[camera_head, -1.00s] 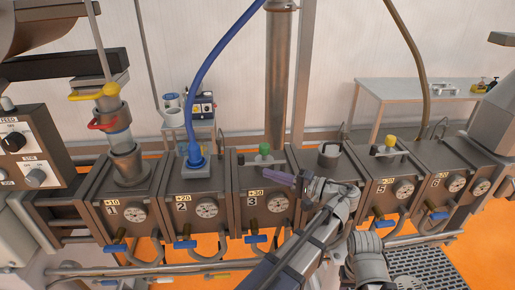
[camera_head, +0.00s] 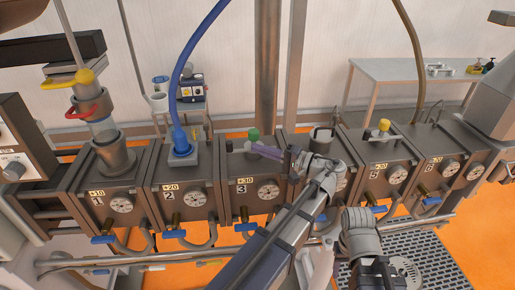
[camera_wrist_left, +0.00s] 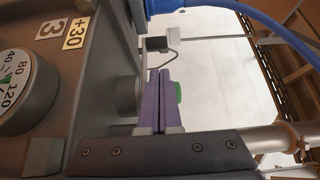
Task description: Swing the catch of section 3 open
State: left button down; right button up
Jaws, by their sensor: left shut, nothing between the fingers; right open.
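Section 3 is the metal box (camera_head: 243,205) marked 3 and +30, with a gauge (camera_head: 268,192) on its front. A green knob (camera_head: 253,134) and a small dark block (camera_head: 238,144) show at its top. The block (camera_wrist_left: 157,44) carries a bent wire in the wrist view; I cannot tell for certain which part is the catch. My left gripper (camera_head: 264,151) has its purple fingers shut and empty over section 3, beside the green knob. In the wrist view the fingers (camera_wrist_left: 160,100) partly hide the green knob (camera_wrist_left: 178,92). My right gripper's fingers do not show.
Section 2, at left, has a blue plug (camera_head: 180,143) and hose. Section 4, at right, is partly behind my left arm. Section 5 has a yellow knob (camera_head: 384,125). Blue-handled valves and a pipe (camera_head: 150,260) run along the front. A white table (camera_head: 400,72) stands behind.

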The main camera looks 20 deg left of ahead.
pick_arm(q)
jog(key=a, duration=0.7)
jog(key=shift+w+a, duration=0.2)
jog(key=shift+a, duration=0.05)
